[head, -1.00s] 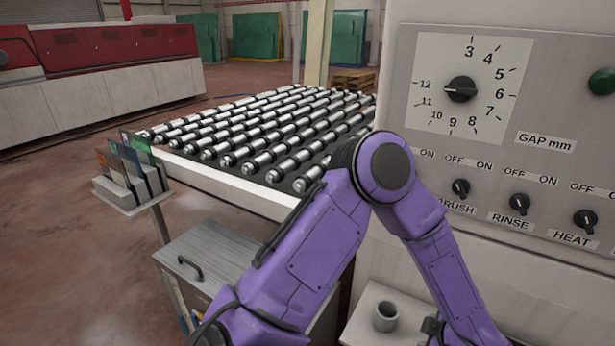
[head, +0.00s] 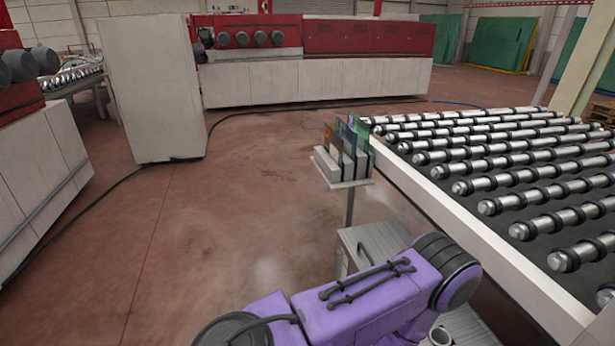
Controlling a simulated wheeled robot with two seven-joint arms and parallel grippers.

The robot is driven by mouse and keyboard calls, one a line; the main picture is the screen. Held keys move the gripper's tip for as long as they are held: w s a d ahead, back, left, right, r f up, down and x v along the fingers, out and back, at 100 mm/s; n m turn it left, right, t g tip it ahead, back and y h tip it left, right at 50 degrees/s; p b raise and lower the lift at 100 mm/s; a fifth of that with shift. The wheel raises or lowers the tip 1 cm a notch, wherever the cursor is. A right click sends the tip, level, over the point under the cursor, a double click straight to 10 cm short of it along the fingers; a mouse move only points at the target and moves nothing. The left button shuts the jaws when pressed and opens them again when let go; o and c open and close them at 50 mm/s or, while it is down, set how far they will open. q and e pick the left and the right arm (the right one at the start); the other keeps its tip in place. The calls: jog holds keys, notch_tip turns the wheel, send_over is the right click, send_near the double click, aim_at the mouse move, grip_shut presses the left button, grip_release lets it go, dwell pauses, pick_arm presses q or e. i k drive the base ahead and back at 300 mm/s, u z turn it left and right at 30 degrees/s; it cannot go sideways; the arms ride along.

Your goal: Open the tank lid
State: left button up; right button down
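The tank is a grey metal box low in front of the roller table, partly hidden behind my purple arm. Its flat grey lid (head: 385,238) lies level and looks closed. A dark handle (head: 365,252) shows at the lid's left side. My purple arm crosses the bottom of the view, with its elbow beside the tank's right part. Neither gripper is in view.
A roller table (head: 440,205) fills the right side. A small stand (head: 345,182) with upright coloured glass samples rises behind the tank.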

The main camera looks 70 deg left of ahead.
aim_at(368, 245)
jog(key=u, duration=2.95)
jog(key=k, duration=0.8)
jog(key=z, duration=1.25)
jog(key=i, duration=0.5)
jog(key=u, duration=0.35)
jog(key=k, duration=1.15)
jog(key=u, duration=1)
jog(key=i, duration=1.45)
jog(key=z, duration=0.55)
jog(key=i, duration=0.85)
jog(key=z, duration=0.6)
